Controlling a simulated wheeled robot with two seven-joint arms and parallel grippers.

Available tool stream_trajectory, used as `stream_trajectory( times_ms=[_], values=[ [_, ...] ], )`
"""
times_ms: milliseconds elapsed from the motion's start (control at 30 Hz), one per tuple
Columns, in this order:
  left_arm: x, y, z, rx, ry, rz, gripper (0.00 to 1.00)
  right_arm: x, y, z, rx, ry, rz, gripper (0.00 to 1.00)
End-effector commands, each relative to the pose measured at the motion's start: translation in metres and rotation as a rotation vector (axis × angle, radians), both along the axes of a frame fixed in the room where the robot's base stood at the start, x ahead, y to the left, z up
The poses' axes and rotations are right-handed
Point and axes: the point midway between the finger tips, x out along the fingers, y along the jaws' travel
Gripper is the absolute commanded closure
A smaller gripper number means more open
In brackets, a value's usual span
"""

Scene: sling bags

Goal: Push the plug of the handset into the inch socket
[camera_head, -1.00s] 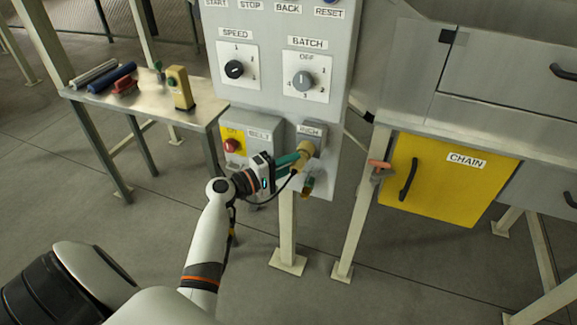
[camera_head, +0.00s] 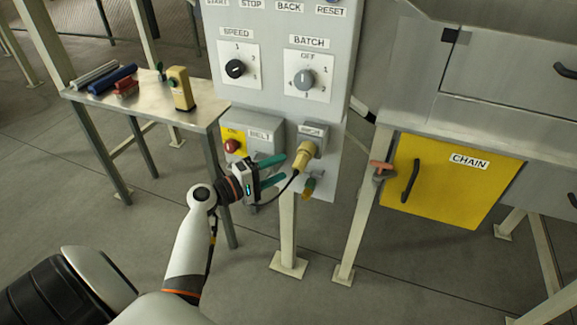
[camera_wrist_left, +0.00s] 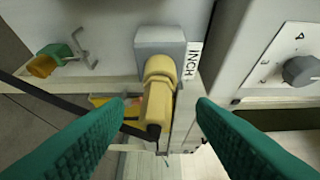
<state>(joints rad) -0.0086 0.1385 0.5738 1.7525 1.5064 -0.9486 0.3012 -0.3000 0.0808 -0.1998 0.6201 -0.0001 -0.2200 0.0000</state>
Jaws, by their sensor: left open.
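The yellow plug (camera_head: 302,156) sits in the grey inch socket (camera_head: 317,133) on the lower right of the panel, with a black cable hanging from its back end. In the left wrist view the plug (camera_wrist_left: 157,95) meets the grey socket housing (camera_wrist_left: 160,42) beside the INCH label. My left gripper (camera_head: 284,170) is open, its green fingers pointing at the plug and apart from it. In the left wrist view its fingers (camera_wrist_left: 160,110) stand either side of the plug with gaps. The yellow handset (camera_head: 181,88) stands on the side table. My right gripper is not in view.
The side table (camera_head: 204,112) at left also holds a blue roll (camera_head: 112,79) and a red object (camera_head: 126,87). A BELT box (camera_head: 262,133) with a red button is left of the socket. A yellow CHAIN door (camera_head: 450,192) is at right.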

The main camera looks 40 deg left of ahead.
Motion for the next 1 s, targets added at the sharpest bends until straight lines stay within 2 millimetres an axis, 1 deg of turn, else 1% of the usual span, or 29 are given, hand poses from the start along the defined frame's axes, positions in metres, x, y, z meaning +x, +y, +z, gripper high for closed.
stream_trajectory(
  times_ms=[33, 200, 300, 400, 533, 1000],
  values=[
    [-0.012, 0.005, -0.004, 0.004, 0.003, 0.001, 0.49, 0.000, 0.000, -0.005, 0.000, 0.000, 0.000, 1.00],
    [-0.043, 0.017, -0.003, 0.003, 0.002, 0.000, 0.49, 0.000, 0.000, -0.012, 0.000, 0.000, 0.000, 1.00],
    [-0.056, 0.022, -0.002, 0.002, 0.001, 0.001, 0.49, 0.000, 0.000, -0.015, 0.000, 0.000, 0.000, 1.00],
    [-0.064, 0.025, -0.001, 0.000, 0.000, -0.001, 0.49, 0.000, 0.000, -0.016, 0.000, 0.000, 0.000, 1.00],
    [-0.067, 0.027, 0.000, 0.000, 0.000, -0.001, 0.49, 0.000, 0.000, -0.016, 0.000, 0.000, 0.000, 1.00],
    [-0.067, 0.026, 0.001, 0.000, -0.001, 0.000, 0.49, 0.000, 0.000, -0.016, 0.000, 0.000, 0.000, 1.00]
  ],
)
